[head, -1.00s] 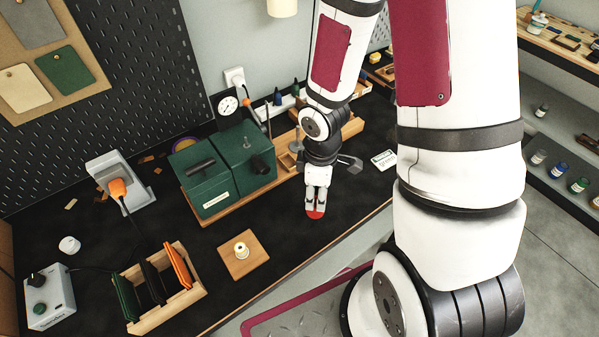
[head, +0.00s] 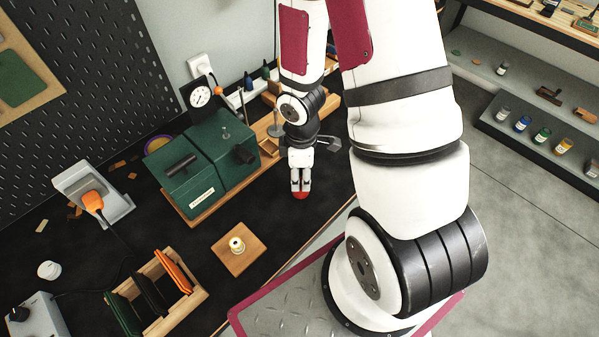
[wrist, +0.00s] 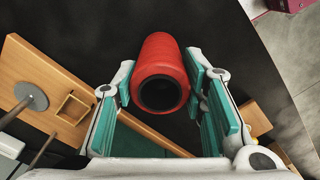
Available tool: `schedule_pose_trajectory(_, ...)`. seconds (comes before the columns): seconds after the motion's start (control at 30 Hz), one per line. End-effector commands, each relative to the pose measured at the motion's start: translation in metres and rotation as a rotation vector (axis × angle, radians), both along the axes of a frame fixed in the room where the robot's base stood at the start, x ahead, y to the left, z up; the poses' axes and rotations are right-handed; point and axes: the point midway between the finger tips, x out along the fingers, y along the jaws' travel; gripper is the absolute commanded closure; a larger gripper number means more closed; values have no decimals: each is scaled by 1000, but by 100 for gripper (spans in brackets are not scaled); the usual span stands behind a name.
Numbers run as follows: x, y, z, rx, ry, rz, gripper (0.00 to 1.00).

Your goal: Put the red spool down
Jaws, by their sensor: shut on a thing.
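The red spool (wrist: 165,55) is between the teal finger pads of my gripper (wrist: 162,92) in the wrist view, with its dark hollow end facing the camera. My gripper is shut on it. In the head view my gripper (head: 300,184) points down over the dark bench near its front edge, and only a small red bit of the spool (head: 300,195) shows below the fingertips. I cannot tell whether the spool touches the bench.
A square wooden board (head: 255,256) with a pale spool (head: 237,244) lies left of my gripper. A green machine (head: 188,178) stands behind on a wooden base. A wooden rack (head: 202,294) holds several coloured pads.

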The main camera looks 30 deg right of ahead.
Motion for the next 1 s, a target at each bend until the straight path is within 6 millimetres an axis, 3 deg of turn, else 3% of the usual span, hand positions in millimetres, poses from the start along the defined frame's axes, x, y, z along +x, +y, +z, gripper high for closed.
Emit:
schedule_pose_trajectory(0.03, 0, 0, -1, 0, 1, 0, 57)
schedule_pose_trajectory(0.1, 0, 0, -1, 0, 0, 0, 41)
schedule_pose_trajectory(0.57, 1, 0, 7, 1, -3, -2, 41)
schedule_pose_trajectory(1.0, 0, -1, 71, -1, -5, -4, 41)
